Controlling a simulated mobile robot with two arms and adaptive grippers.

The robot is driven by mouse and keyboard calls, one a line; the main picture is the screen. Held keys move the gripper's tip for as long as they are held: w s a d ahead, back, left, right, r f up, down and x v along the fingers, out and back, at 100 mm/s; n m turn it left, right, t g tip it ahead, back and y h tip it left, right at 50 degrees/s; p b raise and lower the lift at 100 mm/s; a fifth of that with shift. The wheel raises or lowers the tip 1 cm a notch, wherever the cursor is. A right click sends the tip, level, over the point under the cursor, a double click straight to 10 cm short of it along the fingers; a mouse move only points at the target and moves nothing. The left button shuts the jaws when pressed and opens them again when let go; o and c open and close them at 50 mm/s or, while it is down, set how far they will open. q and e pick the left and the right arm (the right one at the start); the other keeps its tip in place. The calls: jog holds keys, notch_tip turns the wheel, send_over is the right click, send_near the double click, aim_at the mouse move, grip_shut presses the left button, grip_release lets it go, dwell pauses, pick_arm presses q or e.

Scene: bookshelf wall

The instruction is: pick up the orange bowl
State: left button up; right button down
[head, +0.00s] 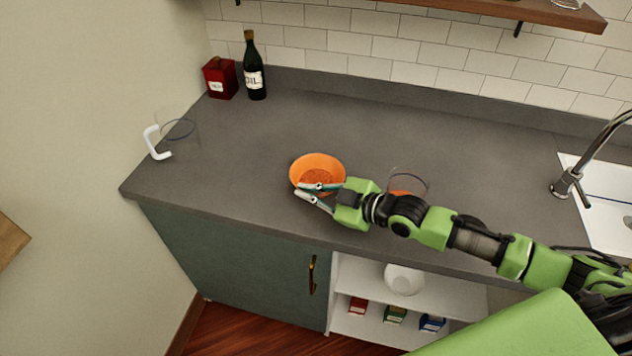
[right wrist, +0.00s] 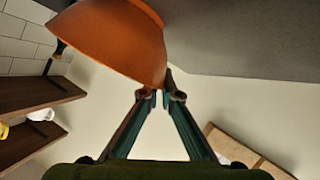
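The orange bowl (head: 318,162) is upright at the counter's front middle; I cannot tell whether it touches the counter. My right gripper (head: 304,191) reaches in from the right at the bowl's near rim, one finger over the rim and the other on the outer side. In the right wrist view, the bowl (right wrist: 112,38) fills the upper left. The gripper's fingertips (right wrist: 158,95) are close together with the bowl's rim edge between them, so it looks shut on the rim. The exact contact is partly hidden. My left gripper is not in view.
A clear glass (head: 411,178) stands right of the bowl, close behind my right arm. A clear pitcher with a white handle (head: 152,144) stands left. A red canister (head: 219,78) and oil bottle (head: 255,75) are at the back. The counter (head: 260,135) between them is free. A faucet (head: 570,183) is right.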

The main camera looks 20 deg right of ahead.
jog(key=shift+r, duration=0.15)
jog(key=shift+r, duration=0.2)
notch_tip(320, 180, up, 3)
jog(key=shift+f+b, duration=0.2)
jog(key=shift+b, duration=0.55)
jog(key=s+d+r, duration=0.4)
jog(key=s+r, duration=0.5)
jog(key=s, duration=0.4)
jog(key=shift+s+r+p, duration=0.2)
jog(key=shift+r+p, duration=0.1)
jog(key=shift+p, duration=0.1)
